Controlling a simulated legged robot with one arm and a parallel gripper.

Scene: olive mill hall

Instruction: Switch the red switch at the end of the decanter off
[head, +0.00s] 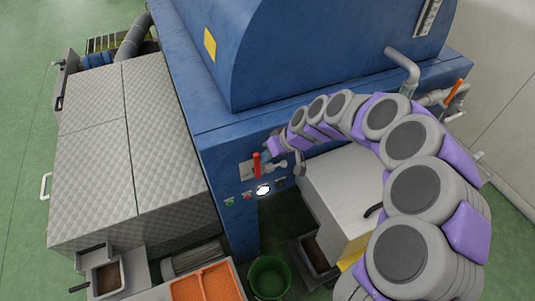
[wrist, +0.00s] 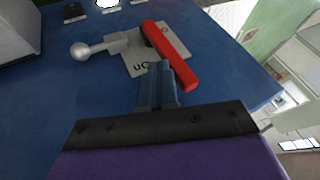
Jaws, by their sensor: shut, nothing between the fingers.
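The red switch (head: 257,166) is a lever on a grey plate on the blue end face of the decanter (head: 225,150). In the head view its handle stands roughly upright. In the wrist view the red switch (wrist: 172,58) slants across the plate (wrist: 139,63), which bears letters that look like "ON" upside down. My gripper (wrist: 158,70) is shut and empty, its fingertips close beside the red handle; I cannot tell whether they touch. In the head view my gripper (head: 267,153) comes in from the upper right of the switch.
A grey ball-ended lever (wrist: 88,50) sits beside the switch. Small buttons and a bright lamp (head: 263,189) are below. A metal box (head: 345,185) stands right, a green bucket (head: 270,277) and orange crate (head: 207,284) below.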

